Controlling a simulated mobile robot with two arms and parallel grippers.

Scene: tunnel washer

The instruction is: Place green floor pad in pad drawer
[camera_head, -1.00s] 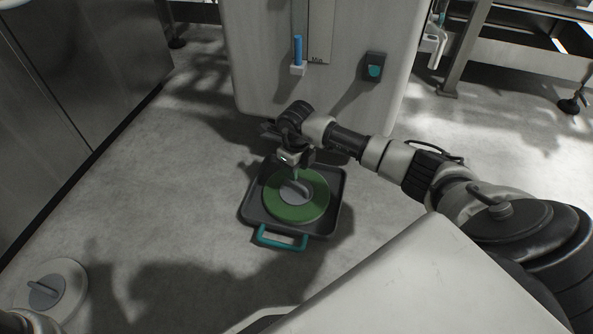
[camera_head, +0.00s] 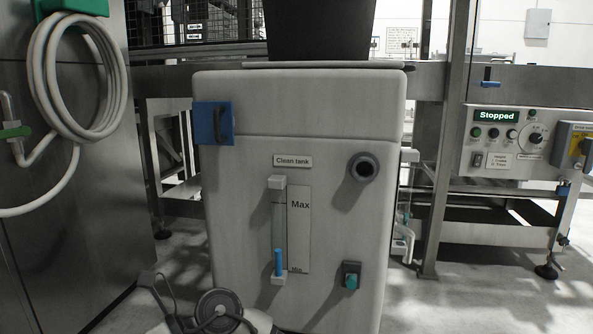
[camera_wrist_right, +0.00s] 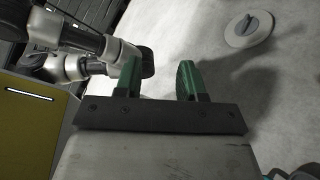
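In the right wrist view my right gripper (camera_wrist_right: 160,80) has its two green fingers apart, with only bare floor showing between them. A round white pad with a grey handle (camera_wrist_right: 250,28) lies on the floor beyond the fingers, to the upper right and apart from them. The green floor pad and the dark tray-like drawer are not recognizable in either current view. A small teal edge (camera_wrist_right: 276,174) shows at the lower right corner, too cut off to identify. My left gripper does not show.
The clean tank (camera_head: 330,230) stands straight ahead, with a blue latch (camera_head: 213,123) and a level gauge. A steel cabinet with a coiled hose (camera_head: 85,75) is at left. A control panel (camera_head: 500,140) reading "Stopped" is at right.

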